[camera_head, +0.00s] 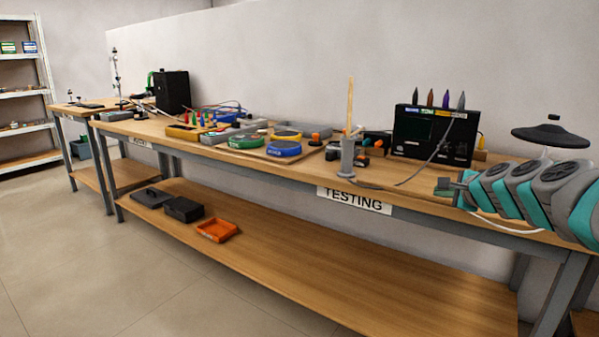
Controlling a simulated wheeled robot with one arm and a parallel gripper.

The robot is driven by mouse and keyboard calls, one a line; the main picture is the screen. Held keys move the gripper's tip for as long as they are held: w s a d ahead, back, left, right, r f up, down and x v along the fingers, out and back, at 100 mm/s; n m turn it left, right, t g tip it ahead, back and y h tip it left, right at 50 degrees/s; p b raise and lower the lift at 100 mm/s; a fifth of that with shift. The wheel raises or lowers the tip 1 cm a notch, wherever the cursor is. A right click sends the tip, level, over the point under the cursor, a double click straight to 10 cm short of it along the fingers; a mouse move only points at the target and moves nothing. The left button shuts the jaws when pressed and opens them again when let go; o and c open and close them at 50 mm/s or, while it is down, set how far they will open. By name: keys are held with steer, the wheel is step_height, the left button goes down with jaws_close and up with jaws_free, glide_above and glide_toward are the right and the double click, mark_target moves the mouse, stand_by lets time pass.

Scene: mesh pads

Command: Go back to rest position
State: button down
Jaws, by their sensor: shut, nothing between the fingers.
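My gripper (447,187) is at the right of the view, at the end of my grey and teal arm. It is shut and empty. It appears over the right part of the long wooden workbench (420,203), near its front edge; the exact height above the top cannot be told. My arm reaches in from the right edge of the picture.
A black box with a screen (433,136) stands behind my gripper, with a grey cable. A grey stand (347,158) is to its left. An orange tray (217,230) is on the lower shelf. The floor in front is clear.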

steer(key=s+a+f+n+g+y, duration=0.1)
steer(key=s+a+f+n+g, duration=0.4)
steer(key=s+a, duration=0.5)
steer(key=s+a+f+n+g+y, duration=0.2)
steer(key=s+a+f+n, duration=0.45)
steer(key=a, duration=0.55)
steer(key=s+f+n+g+h, duration=0.1)
steer(key=s+f+n+g, duration=0.1)
steer(key=s, duration=0.8)
steer(key=s+d+f+n+g+h, duration=0.1)
steer(key=s+f+n+g, duration=0.2)
steer(key=s, duration=0.7)
steer(key=s+f+n+g+h, duration=0.2)
steer(key=s+f+n, duration=0.1)
steer(key=s, duration=0.8)
steer(key=shift+d+f+n+g, duration=0.3)
steer(key=shift+d+f+n, duration=0.05)
steer(key=shift+d+f, duration=0.05)
steer(key=shift+s, duration=0.1)
